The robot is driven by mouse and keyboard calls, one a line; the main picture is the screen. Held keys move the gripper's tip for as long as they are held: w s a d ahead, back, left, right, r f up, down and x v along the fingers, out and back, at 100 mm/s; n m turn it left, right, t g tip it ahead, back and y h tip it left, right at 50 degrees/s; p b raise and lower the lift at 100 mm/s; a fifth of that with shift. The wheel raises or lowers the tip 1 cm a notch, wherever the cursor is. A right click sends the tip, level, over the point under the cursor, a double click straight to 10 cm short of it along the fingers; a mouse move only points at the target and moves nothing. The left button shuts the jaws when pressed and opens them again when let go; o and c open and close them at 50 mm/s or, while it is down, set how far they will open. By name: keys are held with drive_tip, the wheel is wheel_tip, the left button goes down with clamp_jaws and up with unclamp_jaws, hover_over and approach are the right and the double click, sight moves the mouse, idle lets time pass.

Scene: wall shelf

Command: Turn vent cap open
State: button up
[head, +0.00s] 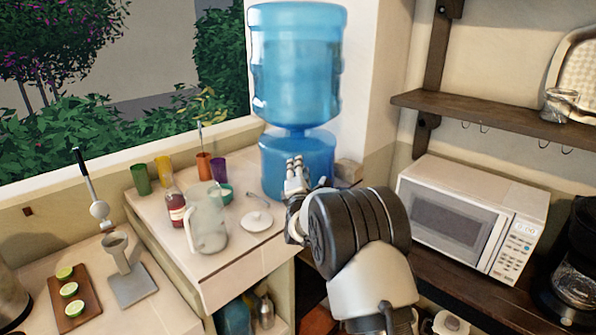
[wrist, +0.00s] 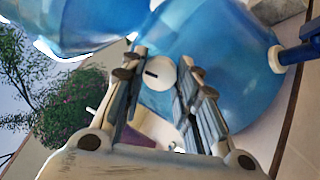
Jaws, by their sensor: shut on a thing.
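The vent cap (wrist: 161,74) is a small white round cap with a short dark slot, set on the blue lower tank (wrist: 235,65) of the water dispenser. In the wrist view my gripper (wrist: 163,69) has its two dark fingers on either side of the cap, shut on it. In the head view my gripper (head: 296,165) is at the front of the lower tank (head: 275,160), and the cap is hidden there.
A blue tap (wrist: 300,54) sticks out of the tank at the right of the wrist view. A microwave (head: 468,214) is at the right.

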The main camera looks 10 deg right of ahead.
drive_tip(key=o, duration=1.1)
drive_tip(key=shift+c, duration=0.2)
drive_tip(key=s+a+f, duration=0.1)
drive_tip(key=s, duration=1.1)
drive_tip(key=shift+a, duration=0.3)
drive_tip(key=shift+f, duration=0.1)
